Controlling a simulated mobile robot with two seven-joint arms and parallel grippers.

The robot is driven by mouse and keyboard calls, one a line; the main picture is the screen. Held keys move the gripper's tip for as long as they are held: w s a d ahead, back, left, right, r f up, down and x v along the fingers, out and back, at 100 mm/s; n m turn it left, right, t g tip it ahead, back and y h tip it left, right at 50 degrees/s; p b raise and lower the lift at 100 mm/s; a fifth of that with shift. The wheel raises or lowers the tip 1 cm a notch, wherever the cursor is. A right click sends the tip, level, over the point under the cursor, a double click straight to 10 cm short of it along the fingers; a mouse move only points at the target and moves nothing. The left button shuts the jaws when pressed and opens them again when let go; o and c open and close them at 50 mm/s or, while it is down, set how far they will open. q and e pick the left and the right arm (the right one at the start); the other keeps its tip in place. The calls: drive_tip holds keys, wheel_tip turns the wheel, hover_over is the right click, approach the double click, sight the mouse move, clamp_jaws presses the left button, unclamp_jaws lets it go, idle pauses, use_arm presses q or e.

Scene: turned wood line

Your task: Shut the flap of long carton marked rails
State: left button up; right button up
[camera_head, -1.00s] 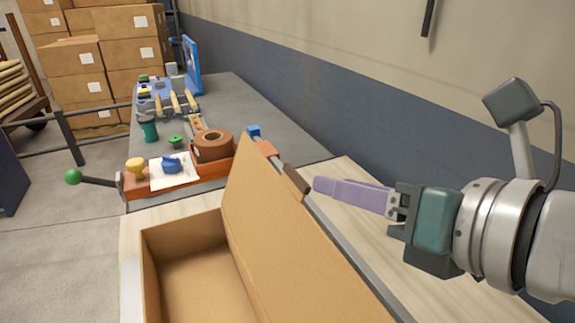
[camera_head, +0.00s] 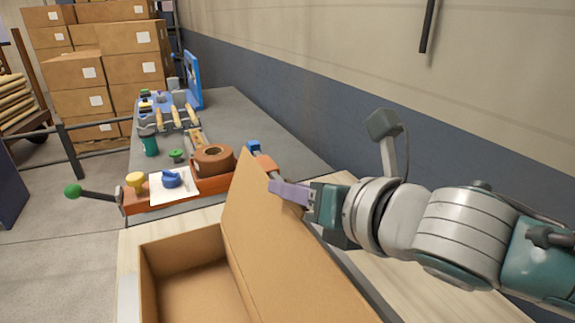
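A long open cardboard carton (camera_head: 181,245) sits at the bottom middle of the view, its empty inside showing. Its flap (camera_head: 262,225) stands up along the right side, leaning outward to the right. No marking on the carton is readable, and its near end is cut off by the frame. My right gripper (camera_head: 288,191), with purple fingers, is at the outer right side of the flap near its far upper edge. The fingertips meet the flap's edge in the picture; whether they touch it I cannot tell. Only one finger shows clearly. My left gripper is not in view.
Beyond the carton, a grey bench holds an orange vise-like tool, a brown tape roll (camera_head: 214,160), a green cup (camera_head: 149,143) and a blue rack (camera_head: 192,80). Stacked cartons (camera_head: 132,66) stand at the back left. A wall runs along the right.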

drive_tip(key=shift+c, duration=0.3)
clamp_jaws()
idle(1.1)
